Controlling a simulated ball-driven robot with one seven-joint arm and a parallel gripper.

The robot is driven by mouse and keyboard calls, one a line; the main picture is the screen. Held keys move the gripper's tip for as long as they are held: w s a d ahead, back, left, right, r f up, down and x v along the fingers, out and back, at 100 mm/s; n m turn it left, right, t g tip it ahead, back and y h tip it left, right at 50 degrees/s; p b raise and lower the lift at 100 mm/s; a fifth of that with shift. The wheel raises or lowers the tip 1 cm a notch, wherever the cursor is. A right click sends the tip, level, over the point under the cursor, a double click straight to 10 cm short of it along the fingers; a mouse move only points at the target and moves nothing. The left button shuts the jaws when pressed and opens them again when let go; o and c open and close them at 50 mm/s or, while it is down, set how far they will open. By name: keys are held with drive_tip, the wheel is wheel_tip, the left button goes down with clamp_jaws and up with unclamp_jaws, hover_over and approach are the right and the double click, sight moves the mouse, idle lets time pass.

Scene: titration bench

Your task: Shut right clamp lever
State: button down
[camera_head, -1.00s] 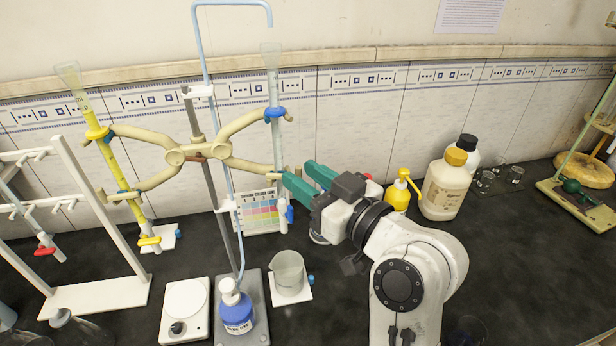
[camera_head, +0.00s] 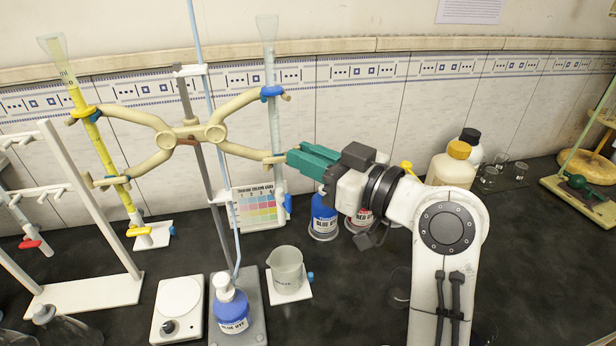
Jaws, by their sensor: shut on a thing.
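The cream double burette clamp (camera_head: 150,121) is fixed to a grey upright rod. Its right side holds a clear burette (camera_head: 272,130) with a blue collar (camera_head: 271,91) at the upper arm. The lower right arm (camera_head: 243,151) reaches the same burette. My gripper (camera_head: 291,158) has teal fingers brought together at the right of the burette. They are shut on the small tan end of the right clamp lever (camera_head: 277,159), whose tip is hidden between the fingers. The yellow-filled left burette (camera_head: 93,135) hangs in the left side of the clamp.
A beaker (camera_head: 287,268) on a white tile and a blue wash bottle (camera_head: 230,305) stand below the clamp. A color card (camera_head: 258,207) leans behind. A white rack (camera_head: 85,290) is at left.

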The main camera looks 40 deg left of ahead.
drive_tip(key=shift+w+a+n+g+b, duration=0.1)
drive_tip(key=shift+w+n+g+b, duration=0.1)
drive_tip(key=shift+n+g+b, duration=0.6)
drive_tip(key=c, duration=1.1)
unclamp_jaws()
drive_tip(key=shift+m, duration=0.3)
drive_tip(key=d+b, duration=0.2)
drive_tip(key=d, duration=0.8)
drive_tip(key=shift+w+d, duration=0.35)
drive_tip(key=shift+w, duration=0.1)
